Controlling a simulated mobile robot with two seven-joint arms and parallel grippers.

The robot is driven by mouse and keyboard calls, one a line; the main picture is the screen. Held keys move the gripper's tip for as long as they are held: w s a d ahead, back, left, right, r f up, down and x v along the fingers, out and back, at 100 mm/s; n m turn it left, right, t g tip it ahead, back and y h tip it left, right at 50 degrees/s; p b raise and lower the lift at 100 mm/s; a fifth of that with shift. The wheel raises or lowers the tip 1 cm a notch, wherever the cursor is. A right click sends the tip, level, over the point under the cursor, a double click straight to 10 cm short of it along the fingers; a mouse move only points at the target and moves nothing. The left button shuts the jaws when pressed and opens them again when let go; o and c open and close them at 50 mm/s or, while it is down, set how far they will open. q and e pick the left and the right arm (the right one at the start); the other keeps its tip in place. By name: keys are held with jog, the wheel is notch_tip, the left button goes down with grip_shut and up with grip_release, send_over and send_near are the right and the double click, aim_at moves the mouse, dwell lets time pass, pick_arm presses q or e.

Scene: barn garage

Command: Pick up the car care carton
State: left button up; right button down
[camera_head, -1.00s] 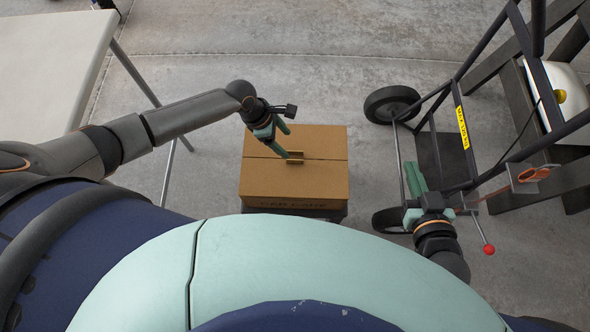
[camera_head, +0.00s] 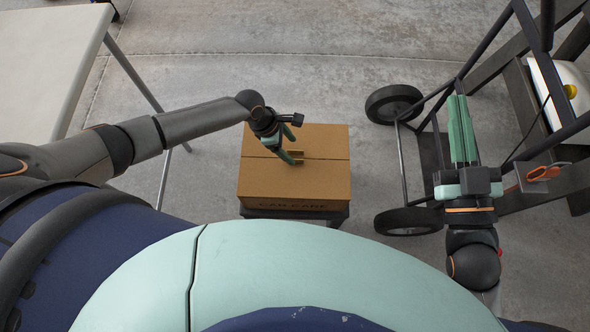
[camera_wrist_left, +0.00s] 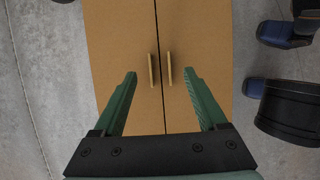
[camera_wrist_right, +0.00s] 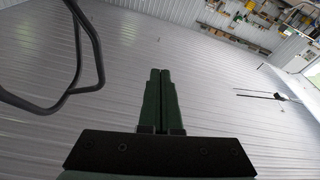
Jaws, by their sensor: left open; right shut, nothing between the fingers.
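The car care carton (camera_head: 294,184) is a closed brown cardboard box with dark lettering on its near side. It sits on a low dark stand (camera_head: 330,214) in front of me. Two small raised tabs stand beside its top seam, and they show in the left wrist view (camera_wrist_left: 160,70). My right gripper (camera_head: 460,100) is shut and empty, right of the carton by the cart.
A dark-framed wheeled cart (camera_head: 432,150) stands at the right, close to my right arm. A pale table (camera_head: 50,60) is at the upper left. An orange-handled tool (camera_head: 543,173) is at the right. Bare concrete floor (camera_head: 290,70) lies beyond the carton.

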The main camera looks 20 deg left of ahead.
aim_at(293, 153)
pick_arm(q)
jog(key=b+x, duration=0.2)
jog(key=x, duration=0.1)
jog(key=shift+a+f, duration=0.1)
jog(key=shift+f, duration=0.3)
grip_shut()
pick_arm(e)
jog(key=s+r+n+t+y, duration=0.1)
jog(key=s+r+n+y, duration=0.1)
jog(key=r, duration=0.3)
jog(key=s+a+r+n+t+y, duration=0.1)
jog(key=s+r+n+t+y, duration=0.1)
jog(key=r+y, duration=0.3)
jog(key=shift+s+r+n, duration=0.65)
jog(key=shift+s+n, duration=0.15)
jog(key=shift+s, duration=0.05)
jog(key=shift+a, duration=0.1)
